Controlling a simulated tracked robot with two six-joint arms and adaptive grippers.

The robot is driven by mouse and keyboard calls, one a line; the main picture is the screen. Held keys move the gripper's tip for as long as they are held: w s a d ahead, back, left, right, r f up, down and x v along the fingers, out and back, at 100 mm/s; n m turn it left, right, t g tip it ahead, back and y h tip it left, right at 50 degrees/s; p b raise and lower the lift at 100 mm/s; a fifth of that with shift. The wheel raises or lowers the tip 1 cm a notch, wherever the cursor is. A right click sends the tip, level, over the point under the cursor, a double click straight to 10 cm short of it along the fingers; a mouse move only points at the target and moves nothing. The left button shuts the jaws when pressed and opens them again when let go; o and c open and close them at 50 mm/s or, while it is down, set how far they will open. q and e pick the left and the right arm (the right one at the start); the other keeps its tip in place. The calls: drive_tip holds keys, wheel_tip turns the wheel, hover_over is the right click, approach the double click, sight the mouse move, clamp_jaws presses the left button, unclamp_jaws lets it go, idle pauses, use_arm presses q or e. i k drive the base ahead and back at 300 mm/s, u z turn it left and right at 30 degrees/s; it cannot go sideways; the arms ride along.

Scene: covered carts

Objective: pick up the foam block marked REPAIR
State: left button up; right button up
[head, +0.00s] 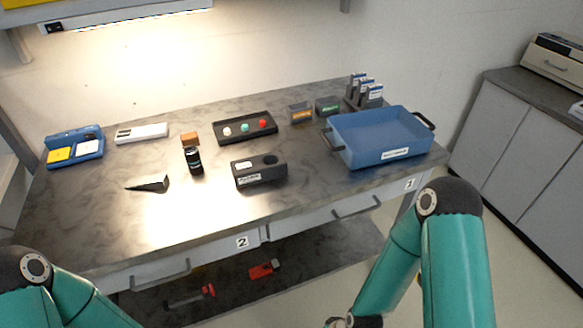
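No foam block with a readable REPAIR mark shows in the head view. Two small dark blocks stand near the back of the workbench (110,225): one with an orange label (301,113) and, to its right, one with a green label (328,107). Their lettering is too small to read. My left arm enters at the bottom left and my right arm at the bottom right.
A blue tray (358,159) with black handles stands at the bench's right. A dark holder (248,182), a black cylinder (193,160), a button panel (232,138) and a blue bin (88,143) also stand there. Tools lie on the shelf below. The bench's front left is clear.

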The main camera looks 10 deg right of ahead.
sight(256, 169)
drive_tip(key=z, duration=0.5)
drive_tip(key=i, duration=0.15)
drive_tip(key=u, duration=2.9)
drive_tip(key=k, duration=1.7)
drive_tip(key=z, duration=0.7)
drive_tip(key=i, duration=0.75)
drive_tip(key=z, duration=0.3)
